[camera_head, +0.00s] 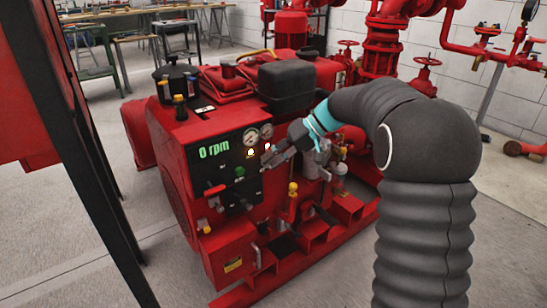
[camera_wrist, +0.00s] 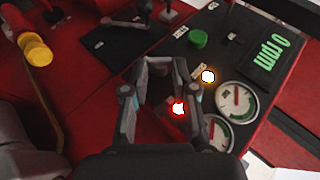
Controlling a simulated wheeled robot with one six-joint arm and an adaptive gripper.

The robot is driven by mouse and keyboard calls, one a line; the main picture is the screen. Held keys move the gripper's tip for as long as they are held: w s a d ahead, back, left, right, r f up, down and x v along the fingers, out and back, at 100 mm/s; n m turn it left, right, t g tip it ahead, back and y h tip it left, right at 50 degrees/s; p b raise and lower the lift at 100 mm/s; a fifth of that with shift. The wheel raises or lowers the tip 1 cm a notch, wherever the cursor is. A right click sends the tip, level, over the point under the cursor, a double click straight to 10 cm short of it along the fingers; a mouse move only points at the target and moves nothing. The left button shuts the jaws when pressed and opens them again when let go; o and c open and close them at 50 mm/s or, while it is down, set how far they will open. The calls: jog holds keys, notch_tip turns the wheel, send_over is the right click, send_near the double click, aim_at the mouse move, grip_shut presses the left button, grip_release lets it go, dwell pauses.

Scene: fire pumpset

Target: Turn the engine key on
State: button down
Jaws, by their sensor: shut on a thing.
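The engine's black control panel (camera_head: 225,152) faces me on the red engine and shows a green "0 rpm" readout (camera_head: 214,149). My gripper (camera_head: 266,160) is at the panel's right side, below the gauges. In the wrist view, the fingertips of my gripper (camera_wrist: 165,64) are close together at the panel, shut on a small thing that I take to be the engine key. The key itself is hidden by the fingertips. A lit red lamp (camera_wrist: 178,108) shows between the fingers, and a lit amber lamp (camera_wrist: 208,76) is beside them.
Two round gauges (camera_wrist: 236,99) and a green button (camera_wrist: 198,39) are close to the fingers. A yellow-capped valve (camera_head: 292,188) stands right of the panel. A dark frame post (camera_head: 88,165) is at the left. Grey floor (camera_head: 90,265) is clear in front.

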dwell(0.3)
jog(key=c, duration=0.9)
grip_release()
jog(key=v, duration=1.2)
